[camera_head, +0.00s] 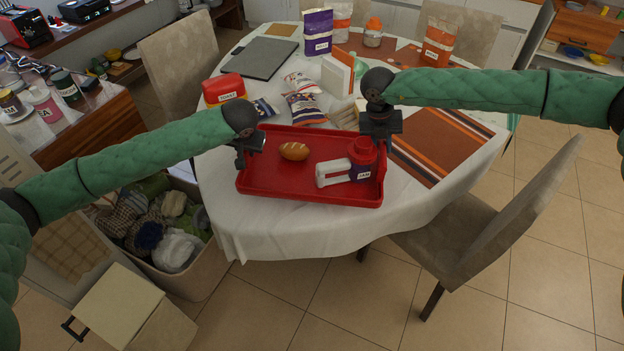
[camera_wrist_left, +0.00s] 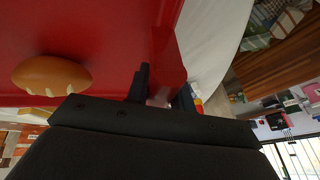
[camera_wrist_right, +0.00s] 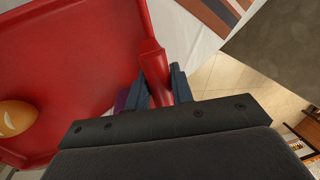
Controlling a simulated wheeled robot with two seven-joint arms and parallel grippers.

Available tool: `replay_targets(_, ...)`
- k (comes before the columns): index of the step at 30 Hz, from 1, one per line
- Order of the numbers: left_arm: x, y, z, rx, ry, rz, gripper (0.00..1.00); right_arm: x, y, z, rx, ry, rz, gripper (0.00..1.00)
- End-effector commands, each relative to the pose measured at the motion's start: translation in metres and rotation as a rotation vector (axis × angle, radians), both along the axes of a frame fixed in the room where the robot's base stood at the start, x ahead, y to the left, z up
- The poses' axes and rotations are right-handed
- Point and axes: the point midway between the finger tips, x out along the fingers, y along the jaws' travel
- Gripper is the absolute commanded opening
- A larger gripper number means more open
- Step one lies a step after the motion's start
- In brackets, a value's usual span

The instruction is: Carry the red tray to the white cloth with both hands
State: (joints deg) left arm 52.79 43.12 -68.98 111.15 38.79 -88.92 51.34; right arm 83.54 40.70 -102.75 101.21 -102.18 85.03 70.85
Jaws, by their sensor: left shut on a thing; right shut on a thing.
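The red tray (camera_head: 270,183) is at the near part of the round table, roughly level. The white cloth (camera_head: 290,232) covers the table and hangs over its near edge. I cannot tell whether the tray touches it. A bread roll (camera_head: 294,151), a red jam jar (camera_head: 363,153) and a white U-shaped thing (camera_head: 332,169) are on the tray. My left gripper (camera_head: 243,151) is shut on the tray's left rim, also seen in the left wrist view (camera_wrist_left: 168,62). My right gripper (camera_head: 381,138) is shut on its right rim, also seen in the right wrist view (camera_wrist_right: 156,77).
Behind the tray are snack bags (camera_head: 304,104), a red and yellow container (camera_head: 224,89) and a white and orange box (camera_head: 338,72). A striped mat (camera_head: 440,150) lies right. A chair (camera_head: 480,235) stands at the near right, a full bin (camera_head: 190,265) at the left.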

Motion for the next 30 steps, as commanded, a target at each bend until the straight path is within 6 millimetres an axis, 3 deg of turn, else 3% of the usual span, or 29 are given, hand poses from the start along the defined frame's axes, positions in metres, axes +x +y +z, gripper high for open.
replay_targets(30,0.0,-0.002,-0.02,-0.003,-0.001,-0.004,0.0,0.0,0.002,-0.02,0.003,-0.001,0.003,0.0)
